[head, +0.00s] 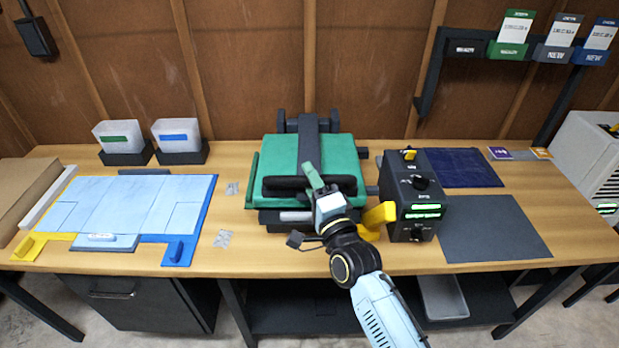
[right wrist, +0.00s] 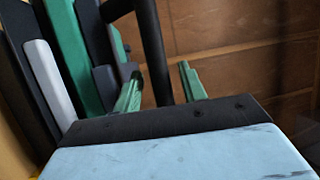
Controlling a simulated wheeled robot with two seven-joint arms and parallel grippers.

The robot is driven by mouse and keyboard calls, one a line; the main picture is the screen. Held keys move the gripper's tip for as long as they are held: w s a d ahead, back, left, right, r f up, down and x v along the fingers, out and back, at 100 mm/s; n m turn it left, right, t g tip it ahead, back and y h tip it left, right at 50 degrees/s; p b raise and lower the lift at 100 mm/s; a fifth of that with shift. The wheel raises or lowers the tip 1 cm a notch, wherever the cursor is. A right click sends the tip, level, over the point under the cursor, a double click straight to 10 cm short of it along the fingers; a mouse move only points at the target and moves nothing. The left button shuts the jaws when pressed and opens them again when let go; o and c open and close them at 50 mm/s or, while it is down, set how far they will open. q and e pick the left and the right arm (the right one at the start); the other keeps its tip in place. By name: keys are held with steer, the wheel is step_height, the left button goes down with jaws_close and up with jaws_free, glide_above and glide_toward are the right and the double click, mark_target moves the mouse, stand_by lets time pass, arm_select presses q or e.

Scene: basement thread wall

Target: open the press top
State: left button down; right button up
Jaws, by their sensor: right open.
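The press (head: 345,150) stands at the middle of the bench, its green top lying flat over the dark base. A black handle bar (head: 285,184) runs across the front of the top. My right gripper (head: 312,175) is at this bar, coming from the front. In the right wrist view its two green fingers (right wrist: 160,75) are apart, with a dark bar (right wrist: 152,40) showing between them. I cannot tell whether they touch it. The press's green and grey edges (right wrist: 75,55) show at the left there. My arm hides part of the press front. My left gripper is out of view.
A black control box (head: 417,190) with a yellow part stands close right of the press and my arm. A blue-and-yellow board (head: 130,205) lies at the left. Two bins (head: 180,135) stand behind it. A dark grey mat (head: 490,230) lies flat at the right.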

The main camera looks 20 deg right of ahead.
steer(key=shift+w+r, duration=0.1)
steer(key=shift+w, duration=0.3)
jaws_close()
